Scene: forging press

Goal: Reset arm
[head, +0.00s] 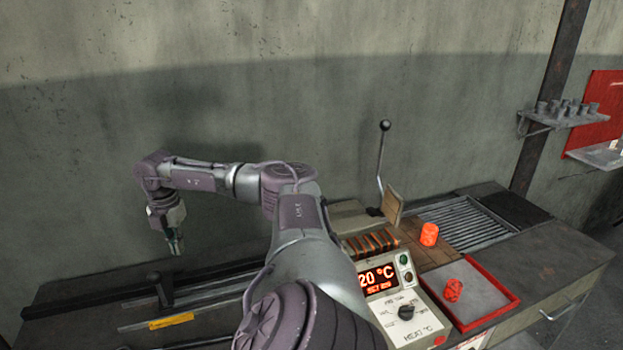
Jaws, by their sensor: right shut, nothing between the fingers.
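My right arm reaches up from the bottom middle and bends over to the left. My right gripper (177,250) hangs at its end, pointing down, small in the picture. It is shut with nothing in it, in front of the wall and above the left part of the bench. It is apart from the other objects. My left gripper is not in view.
A heater panel (406,312) with a red display stands at the bench's middle. An orange glowing cylinder (429,234) stands behind a red-rimmed tray (515,299) holding an orange piece (453,290). A lever (381,165) rises behind. A dark handle (155,278) is below my gripper.

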